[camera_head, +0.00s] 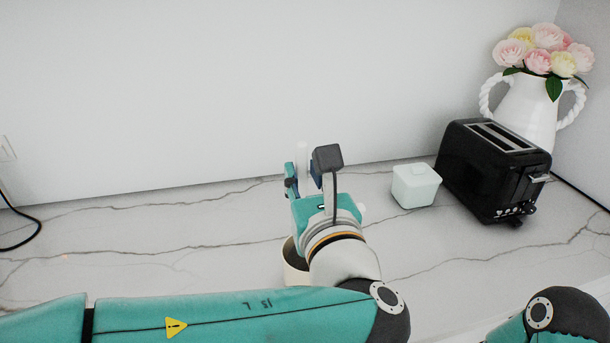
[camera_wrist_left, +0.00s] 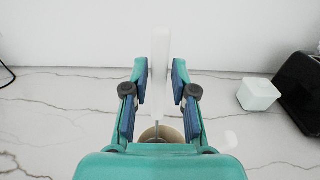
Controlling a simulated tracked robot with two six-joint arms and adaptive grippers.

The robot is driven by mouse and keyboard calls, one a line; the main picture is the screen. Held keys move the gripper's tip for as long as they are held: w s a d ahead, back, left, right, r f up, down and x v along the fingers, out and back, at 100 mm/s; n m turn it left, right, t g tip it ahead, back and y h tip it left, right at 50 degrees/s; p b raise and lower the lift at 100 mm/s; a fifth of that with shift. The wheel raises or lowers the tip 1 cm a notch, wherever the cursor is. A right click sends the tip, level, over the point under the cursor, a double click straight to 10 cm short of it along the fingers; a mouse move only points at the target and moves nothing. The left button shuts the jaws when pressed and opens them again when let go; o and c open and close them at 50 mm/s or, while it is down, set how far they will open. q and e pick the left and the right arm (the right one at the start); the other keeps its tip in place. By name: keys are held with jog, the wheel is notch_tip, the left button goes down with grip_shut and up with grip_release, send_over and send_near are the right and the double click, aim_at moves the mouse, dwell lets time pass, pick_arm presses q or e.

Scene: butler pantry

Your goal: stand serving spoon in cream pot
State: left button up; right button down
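The serving spoon (camera_wrist_left: 161,50) is white and stands roughly upright between the fingers of my left gripper (camera_wrist_left: 160,82) in the wrist view. The fingers are close on both sides of it, and the gripper looks shut on it. In the head view only a pale end of the spoon (camera_head: 302,153) shows above my left gripper (camera_head: 308,182). The cream pot (camera_head: 294,262) is a round, open, cream-coloured pot on the counter, mostly hidden behind my left wrist. Part of the pot (camera_wrist_left: 161,131) shows below the fingers in the wrist view. I cannot tell whether the spoon touches it. My right gripper is out of view.
A pale green lidded box (camera_head: 416,187) stands right of my left gripper. Beyond it are a black toaster (camera_head: 491,170) and a white vase (camera_head: 529,106) with pink and yellow flowers. A black cord (camera_head: 24,236) lies at the left. The marble counter (camera_head: 130,235) is otherwise clear there.

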pick_arm(q)
jog(key=shift+o, duration=1.1)
jog(key=shift+s, duration=0.1)
jog(key=v, duration=0.7)
jog(key=shift+s, duration=0.15)
